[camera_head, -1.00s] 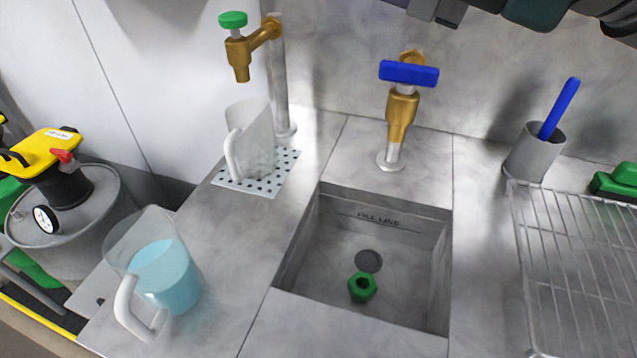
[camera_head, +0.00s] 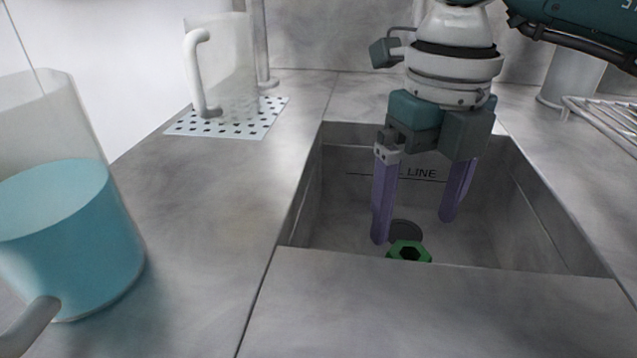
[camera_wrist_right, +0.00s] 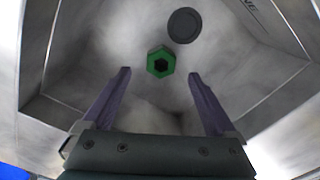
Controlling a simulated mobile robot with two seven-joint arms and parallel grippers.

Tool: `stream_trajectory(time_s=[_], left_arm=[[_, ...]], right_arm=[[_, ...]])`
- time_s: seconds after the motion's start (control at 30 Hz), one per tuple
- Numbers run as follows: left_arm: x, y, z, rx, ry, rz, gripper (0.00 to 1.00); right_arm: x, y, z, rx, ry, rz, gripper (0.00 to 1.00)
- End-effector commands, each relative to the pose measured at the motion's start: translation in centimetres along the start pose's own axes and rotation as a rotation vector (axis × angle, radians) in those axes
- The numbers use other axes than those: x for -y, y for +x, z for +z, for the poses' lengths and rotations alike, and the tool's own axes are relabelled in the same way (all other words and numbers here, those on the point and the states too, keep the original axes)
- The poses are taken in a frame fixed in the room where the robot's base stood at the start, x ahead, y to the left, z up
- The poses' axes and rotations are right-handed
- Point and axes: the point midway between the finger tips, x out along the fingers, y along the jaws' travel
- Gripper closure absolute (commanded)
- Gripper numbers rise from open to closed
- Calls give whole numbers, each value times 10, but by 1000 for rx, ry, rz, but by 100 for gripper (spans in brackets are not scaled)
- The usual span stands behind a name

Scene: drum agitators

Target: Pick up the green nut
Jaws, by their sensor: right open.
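The green nut (camera_head: 408,251) lies on the floor of the grey sink (camera_head: 465,235), near the dark drain; the sink's front edge hides its lower part in the head view. It shows whole in the right wrist view (camera_wrist_right: 160,62), a hexagon with a dark hole, ahead of and between the fingertips. My right gripper (camera_head: 418,228) is open and empty, its purple fingers reaching down into the sink. In the wrist view the fingers (camera_wrist_right: 158,72) stand apart on either side, not touching the nut. My left gripper is not in view.
The sink walls surround my right fingers. A jug of blue liquid (camera_head: 62,235) stands on the counter at left. An empty jug (camera_head: 228,70) stands on a perforated plate (camera_head: 250,125). A wire rack (camera_head: 612,115) is at right.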

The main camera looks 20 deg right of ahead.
Motion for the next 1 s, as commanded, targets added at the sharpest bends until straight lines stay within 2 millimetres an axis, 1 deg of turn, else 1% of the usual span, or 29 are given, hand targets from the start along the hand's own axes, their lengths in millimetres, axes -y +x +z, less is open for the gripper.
stream_trajectory(time_s=[0.17, 0.3, 0.4, 0.5, 0.7, 0.73, 0.77, 1.0], left_arm=[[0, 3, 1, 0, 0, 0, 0], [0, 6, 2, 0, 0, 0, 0], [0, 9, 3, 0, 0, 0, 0], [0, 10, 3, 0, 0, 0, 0], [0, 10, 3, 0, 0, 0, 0], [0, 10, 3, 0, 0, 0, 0], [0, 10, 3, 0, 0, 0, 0], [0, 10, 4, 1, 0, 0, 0]], right_arm=[[0, 18, -1, -3, -2, 2, 8], [2, 41, -3, -3, -2, 3, 8], [2, 54, -3, -2, -2, 4, 8], [2, 60, -2, 0, -3, 3, 8], [2, 60, -2, 1, -4, 4, 8], [2, 60, -2, 1, -4, 4, 9], [2, 60, -2, 1, -4, 4, 12], [2, 60, -2, 1, -3, 4, 39]])
